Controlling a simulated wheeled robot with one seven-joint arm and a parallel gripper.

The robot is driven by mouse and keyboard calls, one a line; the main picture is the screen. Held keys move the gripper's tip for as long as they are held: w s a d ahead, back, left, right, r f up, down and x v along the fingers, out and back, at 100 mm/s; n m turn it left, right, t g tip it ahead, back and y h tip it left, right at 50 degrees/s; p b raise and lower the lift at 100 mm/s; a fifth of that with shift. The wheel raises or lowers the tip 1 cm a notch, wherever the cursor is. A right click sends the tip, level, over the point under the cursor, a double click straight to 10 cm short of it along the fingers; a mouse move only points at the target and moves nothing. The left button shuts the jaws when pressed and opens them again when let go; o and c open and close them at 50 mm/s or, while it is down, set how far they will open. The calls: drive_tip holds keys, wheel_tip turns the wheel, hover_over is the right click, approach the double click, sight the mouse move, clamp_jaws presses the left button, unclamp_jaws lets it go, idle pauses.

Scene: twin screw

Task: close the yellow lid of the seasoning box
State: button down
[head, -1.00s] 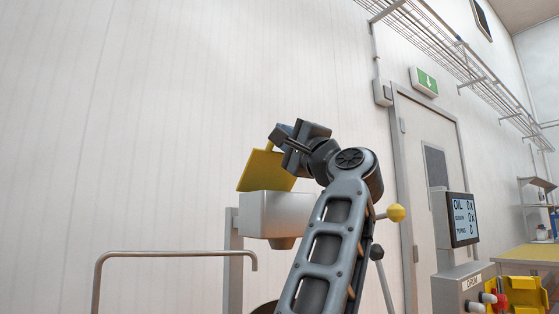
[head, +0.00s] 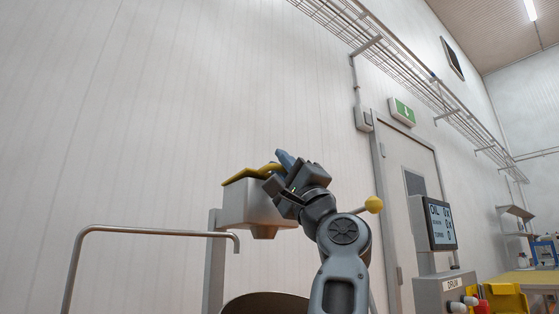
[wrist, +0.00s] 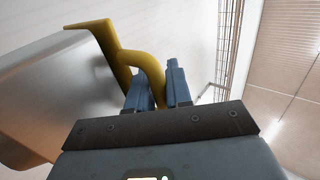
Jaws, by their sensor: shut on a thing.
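The seasoning box (head: 250,207) is a grey hopper-like box on a post by the wall. Its yellow lid (head: 240,176) lies low over the box top, at a shallow tilt; whether it touches the rim all round I cannot tell. In the wrist view the lid (wrist: 103,38) shows edge-on beside the grey box (wrist: 60,85), with a curved yellow handle (wrist: 148,62) running in between my fingers. My gripper (head: 277,168) is at the lid's right side, and its blue fingers (wrist: 160,82) are shut on the handle. My gripper hides part of the lid.
A bent metal rail (head: 150,231) stands at the left front. A round metal vessel (head: 265,303) sits below the box. A yellow-knobbed lever (head: 374,204) is right of my arm. A display (head: 440,224) and a drum control box (head: 448,292) stand further right.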

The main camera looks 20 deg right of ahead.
drive_tip(key=shift+s+d+f, duration=0.2)
drive_tip(key=shift+s+f, duration=0.1)
drive_tip(key=shift+s, duration=0.1)
drive_tip(key=c, duration=1.5)
unclamp_jaws()
drive_tip(key=shift+o, duration=0.5)
drive_tip(key=shift+s, duration=0.2)
drive_tip(key=shift+w, duration=0.1)
drive_tip(key=shift+f, duration=0.1)
